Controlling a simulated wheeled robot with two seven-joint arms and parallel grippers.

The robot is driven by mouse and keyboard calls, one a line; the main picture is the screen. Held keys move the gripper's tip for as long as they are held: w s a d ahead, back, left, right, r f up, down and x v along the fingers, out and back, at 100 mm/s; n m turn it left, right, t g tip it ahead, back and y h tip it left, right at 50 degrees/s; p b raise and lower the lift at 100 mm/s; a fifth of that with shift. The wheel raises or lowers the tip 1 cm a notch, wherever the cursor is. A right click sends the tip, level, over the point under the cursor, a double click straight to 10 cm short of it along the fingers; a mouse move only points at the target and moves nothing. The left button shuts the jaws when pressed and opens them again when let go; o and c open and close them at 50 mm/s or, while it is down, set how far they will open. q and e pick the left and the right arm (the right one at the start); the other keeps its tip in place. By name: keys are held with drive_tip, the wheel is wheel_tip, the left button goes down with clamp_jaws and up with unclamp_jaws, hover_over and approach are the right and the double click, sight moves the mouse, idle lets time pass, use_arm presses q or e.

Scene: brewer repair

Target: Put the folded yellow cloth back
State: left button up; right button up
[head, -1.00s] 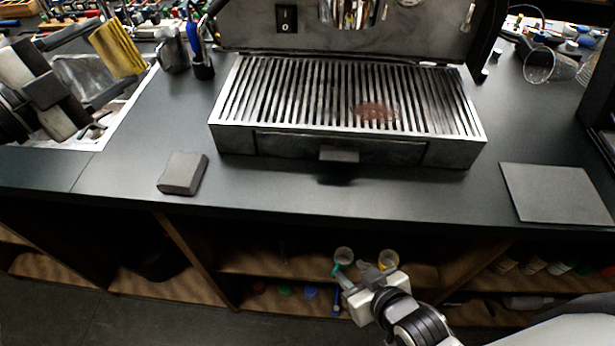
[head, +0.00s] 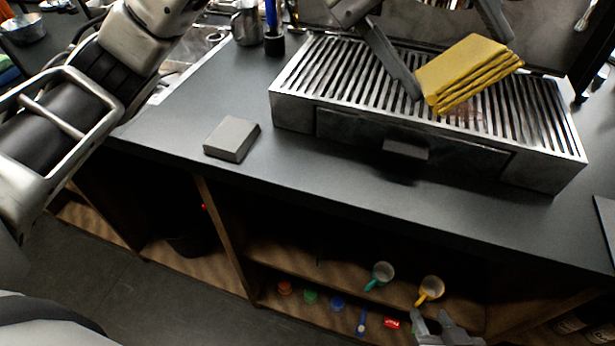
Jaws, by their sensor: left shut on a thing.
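The folded yellow cloth (head: 470,75) is a thick, layered pad held tilted above the slatted metal drip tray (head: 300,83). My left gripper (head: 462,68) is shut on it, with one finger at each side. Whether the cloth touches the slats is hard to tell. A reddish-brown stain on the slats partly shows just below the cloth. My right gripper (head: 446,328) is low at the bottom edge, partly cut off, in front of the shelf. Its fingers look apart with nothing between them.
A grey block (head: 231,138) lies on the dark counter (head: 330,170) left of the tray. A metal jug (head: 246,22) and a dark holder (head: 274,42) with blue-handled tools stand behind. A teal-handled cup (head: 381,273) and a yellow-handled cup (head: 430,289) sit on the shelf below.

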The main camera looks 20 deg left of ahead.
use_arm(q)
drive_tip(key=s+f+m+y+b, duration=0.3)
drive_tip(key=s+f+y, duration=0.2)
drive_tip(key=t+y+b, duration=0.2)
drive_tip(key=y+b, duration=0.1)
drive_tip(key=y, duration=0.1)
hover_over(306, 167)
drive_tip(key=s, duration=0.1)
drive_tip(key=f, duration=1.2)
drive_tip(key=shift+s+d+f, duration=0.1)
drive_tip(key=shift+d, duration=0.2)
drive_tip(key=shift+w+a+f, duration=0.2)
drive_tip(key=shift+w+f, duration=0.3)
drive_tip(key=shift+f, duration=0.15)
drive_tip(key=shift+w+f, duration=0.1)
drive_tip(key=shift+f, duration=1.55)
use_arm(e)
drive_tip(key=shift+w+a+f+t+y, duration=0.15)
drive_tip(key=shift+a+f, duration=0.1)
drive_tip(key=shift+f, duration=0.3)
drive_tip(key=shift+w+a+f+t+y, duration=0.15)
drive_tip(key=shift+a+f, duration=0.1)
drive_tip(key=shift+f, duration=0.25)
use_arm(q)
drive_tip(key=o, duration=0.9)
